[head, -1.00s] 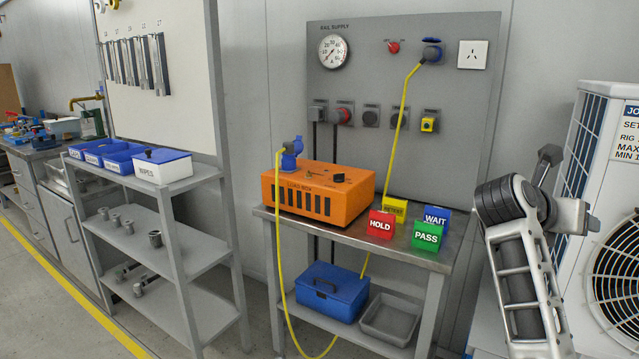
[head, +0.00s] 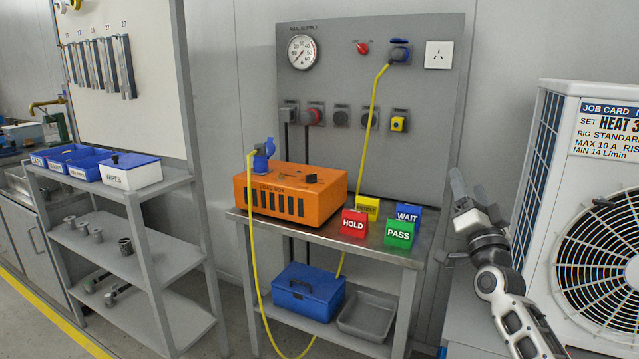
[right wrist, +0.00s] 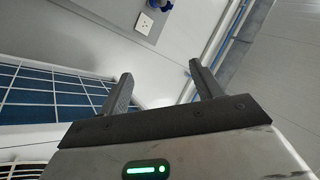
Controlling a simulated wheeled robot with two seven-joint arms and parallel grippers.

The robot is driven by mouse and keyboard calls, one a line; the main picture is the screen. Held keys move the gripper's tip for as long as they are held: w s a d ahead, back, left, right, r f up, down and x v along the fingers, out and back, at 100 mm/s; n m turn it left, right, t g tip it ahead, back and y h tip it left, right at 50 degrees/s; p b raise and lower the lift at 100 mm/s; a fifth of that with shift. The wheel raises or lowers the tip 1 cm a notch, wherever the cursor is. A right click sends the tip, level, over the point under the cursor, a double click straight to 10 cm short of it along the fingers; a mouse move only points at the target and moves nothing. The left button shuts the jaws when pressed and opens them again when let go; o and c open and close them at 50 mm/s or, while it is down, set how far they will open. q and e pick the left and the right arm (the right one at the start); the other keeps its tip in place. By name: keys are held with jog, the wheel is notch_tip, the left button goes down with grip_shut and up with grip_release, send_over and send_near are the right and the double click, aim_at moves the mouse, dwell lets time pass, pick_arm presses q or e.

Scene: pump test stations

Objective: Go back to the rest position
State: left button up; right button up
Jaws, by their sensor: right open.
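My right gripper (head: 470,192) is raised in the head view, between the steel bench and the white fan unit. Its jaws point up and stand apart with nothing between them. In the right wrist view the two fingers (right wrist: 160,88) are spread and empty, with the wall and a socket beyond them. My left gripper is not in the head view.
An orange load box (head: 290,195) stands on the steel bench, a yellow cable running from it. HOLD (head: 354,223), WAIT (head: 408,213) and PASS (head: 399,234) signs stand beside it. The white fan unit (head: 560,150) is close right of my arm. Grey shelves (head: 150,225) stand left.

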notch_tip(320, 180, down, 13)
jog(key=w+n+g+y, duration=0.1)
jog(key=w+n+g, duration=0.1)
jog(key=n+g, duration=0.75)
jog(key=s+a+f+n+y, duration=0.1)
jog(key=s+a+f+y, duration=0.1)
jog(key=s+a+f, duration=0.4)
jog(key=s+a+f+n+y, duration=0.1)
jog(key=s+a+f, duration=0.4)
jog(key=f, duration=0.4)
jog(key=s+a+f+g+y, duration=0.1)
jog(key=s+a+f, duration=0.1)
jog(key=s, duration=0.6)
jog(key=s+a+f+g, duration=0.1)
jog(key=s+a, duration=0.3)
jog(key=s, duration=0.5)
jog(key=s+a+f+g+y, duration=0.1)
jog(key=s+a+f, duration=0.2)
jog(key=s, duration=0.6)
jog(key=shift+a+m+g+y, duration=0.25)
jog(key=shift+m+g+y, duration=0.05)
jog(key=shift+m+g, duration=0.05)
jog(key=shift+s+f, duration=0.1)
